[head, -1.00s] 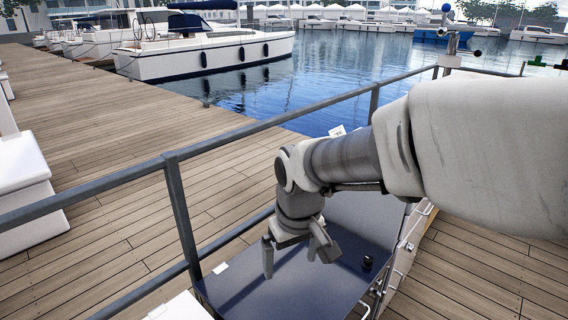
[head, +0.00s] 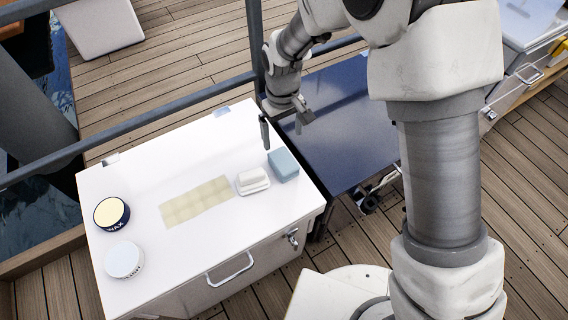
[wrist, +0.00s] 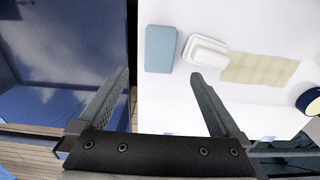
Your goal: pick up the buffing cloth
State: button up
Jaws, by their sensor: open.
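The buffing cloth appears to be the flat pale-yellow quilted cloth (head: 195,201) in the middle of the white chest top (head: 150,170). It also shows in the wrist view (wrist: 259,69), right of a white block on a small dish. My gripper (head: 284,128) is open and empty, above the far right edge of the white chest and the dark blue lid beside it. In the wrist view my gripper (wrist: 158,75) has its fingers spread, with the cloth beyond the right finger. Nothing covers the cloth in the head view.
Near the cloth are the white block on its dish (head: 252,181), a light blue block (head: 283,165), a wax tin (head: 111,213) and a white round tin (head: 124,260). The dark blue lid (head: 350,135) is bare. A metal railing (head: 120,158) runs behind the chest.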

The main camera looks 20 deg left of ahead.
aim_at(283, 160)
notch_tip(283, 160, down, 13)
jog(key=b, duration=0.4)
jog(key=c, duration=1.3)
jog(key=shift+r, duration=0.2)
notch_tip(283, 160, up, 5)
jog(key=shift+d+f+p, duration=0.1)
jog(key=shift+f+p, duration=0.1)
jog(key=shift+p, duration=0.8)
jog(key=s+d+r+p, duration=0.1)
jog(key=d+r, duration=0.1)
jog(key=d, duration=0.1)
jog(key=s+d+r+p, duration=0.1)
jog(key=d+r, duration=0.1)
jog(key=d, duration=0.2)
jog(key=s+d+r, duration=0.1)
jog(key=d+r, duration=0.1)
jog(key=d, duration=0.2)
jog(key=shift+s+p, duration=0.25)
jog(key=shift+p, duration=0.15)
